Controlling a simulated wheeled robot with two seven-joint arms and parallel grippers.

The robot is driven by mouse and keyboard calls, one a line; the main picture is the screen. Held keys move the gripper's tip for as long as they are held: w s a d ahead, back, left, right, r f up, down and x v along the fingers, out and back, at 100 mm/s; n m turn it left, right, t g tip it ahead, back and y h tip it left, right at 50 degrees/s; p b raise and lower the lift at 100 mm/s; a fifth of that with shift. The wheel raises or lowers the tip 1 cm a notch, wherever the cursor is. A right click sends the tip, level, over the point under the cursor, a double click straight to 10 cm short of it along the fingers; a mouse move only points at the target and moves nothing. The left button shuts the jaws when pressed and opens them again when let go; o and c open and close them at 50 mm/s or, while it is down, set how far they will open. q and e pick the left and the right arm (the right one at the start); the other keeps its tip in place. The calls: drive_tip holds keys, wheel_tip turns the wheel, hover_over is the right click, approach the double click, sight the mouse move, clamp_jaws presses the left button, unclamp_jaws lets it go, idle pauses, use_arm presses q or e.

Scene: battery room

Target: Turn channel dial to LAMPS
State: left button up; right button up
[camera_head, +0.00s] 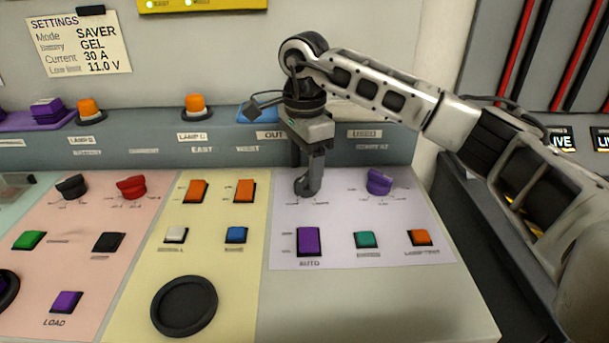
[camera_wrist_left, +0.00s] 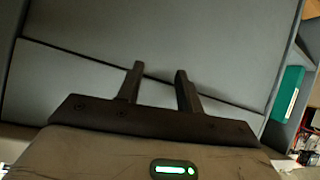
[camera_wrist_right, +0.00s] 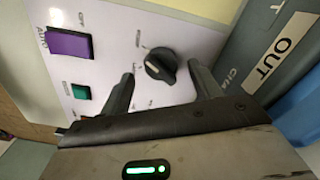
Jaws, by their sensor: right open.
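A black round dial (camera_wrist_right: 160,65) with a pointer ridge sits on the pale lilac panel (camera_wrist_right: 110,30) in the right wrist view. It lies between and just beyond the fingertips of my right gripper (camera_wrist_right: 160,78), which is open. The marks around the dial are too small to read. In the head view my right gripper (camera_head: 308,188) points down over this dial and hides most of it. My left gripper (camera_wrist_left: 158,72) shows only in its wrist view, open and empty in front of plain grey panels.
A purple dial (camera_head: 379,182) stands right of my right gripper. A purple rocker (camera_head: 309,241), a teal button (camera_head: 366,240) and an orange button (camera_head: 420,237) lie nearer. A settings card (camera_head: 80,44) hangs behind.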

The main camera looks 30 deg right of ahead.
sight(306, 183)
drive_tip(key=shift+f, duration=1.35)
drive_tip(key=c, duration=1)
drive_tip(key=shift+n, duration=0.5)
drive_tip(key=n, duration=0.4)
drive_tip(key=shift+n+b, duration=0.3)
drive_tip(key=shift+b, duration=0.05)
drive_tip(key=n, duration=0.6)
drive_tip(key=shift+s, duration=0.1)
drive_tip(key=shift+r+n+b, duration=0.1)
drive_tip(key=shift+n+b, duration=0.2)
drive_tip(key=o, duration=1)
